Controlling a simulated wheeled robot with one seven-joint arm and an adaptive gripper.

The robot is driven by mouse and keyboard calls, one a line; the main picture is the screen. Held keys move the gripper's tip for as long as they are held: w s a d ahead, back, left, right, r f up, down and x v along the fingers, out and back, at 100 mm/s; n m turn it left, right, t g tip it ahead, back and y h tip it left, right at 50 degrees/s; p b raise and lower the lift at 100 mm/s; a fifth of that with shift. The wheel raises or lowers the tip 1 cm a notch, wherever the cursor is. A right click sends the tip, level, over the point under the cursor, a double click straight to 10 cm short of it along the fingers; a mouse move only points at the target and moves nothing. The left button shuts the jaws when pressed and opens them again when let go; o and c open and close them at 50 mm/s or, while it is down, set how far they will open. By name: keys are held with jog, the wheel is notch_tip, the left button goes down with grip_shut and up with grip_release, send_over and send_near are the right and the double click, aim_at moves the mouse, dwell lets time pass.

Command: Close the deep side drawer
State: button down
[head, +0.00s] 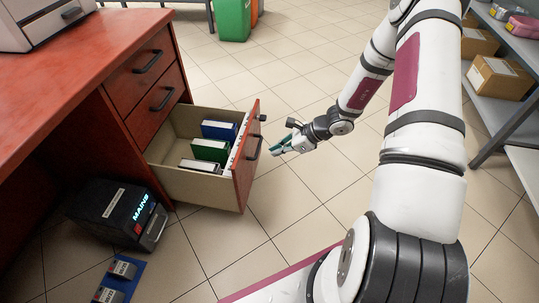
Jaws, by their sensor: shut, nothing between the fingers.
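The deep side drawer (243,173) is the bottom drawer of the red-brown desk and is pulled well out to the right. Its red front has a dark handle (256,147), and its beige inside holds a blue binder (220,131), a green binder (210,150) and a flat dark-green and white item (199,165). My gripper (275,147) is to the right of the drawer front, near the handle, with its fingers together and nothing held. It appears a small distance from the front; whether it touches the handle is hard to tell.
Two shut drawers (141,68) sit above. A black box (118,212) stands on the floor left of the open drawer, near a blue mat with grey items (121,268). A grey shelf (500,110) with cartons stands at right. Tiled floor around the drawer front is clear.

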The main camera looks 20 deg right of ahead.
jog(key=b, duration=0.3)
send_near(241, 162)
notch_tip(241, 162, down, 3)
jog(key=shift+w+a+b, duration=0.3)
jog(key=shift+w+a, duration=0.05)
jog(key=shift+a, duration=0.4)
jog(key=shift+w+a+b, duration=0.3)
jog(key=shift+w+a, duration=0.1)
jog(key=shift+a, duration=0.35)
